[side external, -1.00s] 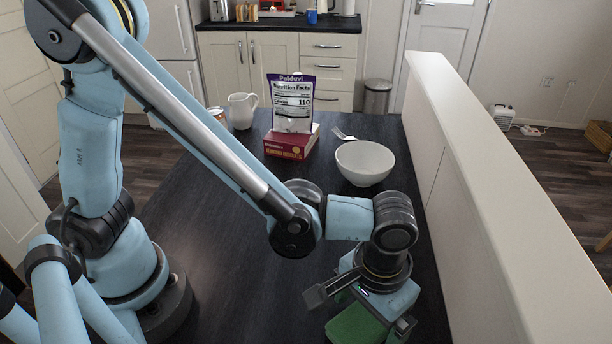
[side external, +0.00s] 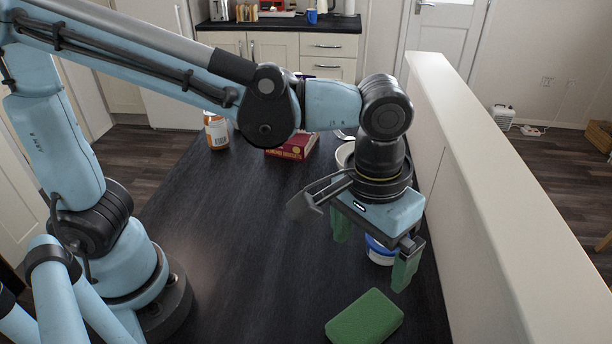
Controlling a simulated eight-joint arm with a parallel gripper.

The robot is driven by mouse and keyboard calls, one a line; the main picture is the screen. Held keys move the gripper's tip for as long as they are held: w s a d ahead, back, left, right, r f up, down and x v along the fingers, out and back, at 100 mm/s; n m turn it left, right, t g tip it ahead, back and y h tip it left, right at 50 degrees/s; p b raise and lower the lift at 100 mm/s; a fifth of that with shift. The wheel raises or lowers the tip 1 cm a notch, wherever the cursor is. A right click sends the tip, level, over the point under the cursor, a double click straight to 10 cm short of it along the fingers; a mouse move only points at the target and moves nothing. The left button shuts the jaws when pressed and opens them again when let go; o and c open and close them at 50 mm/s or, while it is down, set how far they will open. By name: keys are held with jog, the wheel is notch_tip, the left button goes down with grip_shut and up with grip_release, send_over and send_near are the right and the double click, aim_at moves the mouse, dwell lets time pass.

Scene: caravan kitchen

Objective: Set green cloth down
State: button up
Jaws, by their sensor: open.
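The green cloth (side external: 365,318) lies flat on the dark table (side external: 240,250) near the front edge of the picture. It looks like a thick, folded, rounded block. My gripper (side external: 373,252) is up and behind it, pointing down. Its two green-tipped fingers are spread wide with nothing held between them. The gripper and the cloth are clearly apart.
A blue-and-white tub (side external: 380,251) shows behind the fingers. A white bowl (side external: 344,156) is mostly hidden behind my wrist. A red box (side external: 292,146) and an orange-labelled jar (side external: 216,131) stand farther back. A white half-wall (side external: 475,190) borders the right side.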

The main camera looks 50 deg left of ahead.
jog(key=w+a+t, duration=0.1)
jog(key=a+t, duration=0.5)
jog(key=a, duration=1.6)
jog(key=shift+w+r+t+y, duration=0.2)
jog(key=shift+r+t+y, duration=0.1)
jog(key=shift+r, duration=0.05)
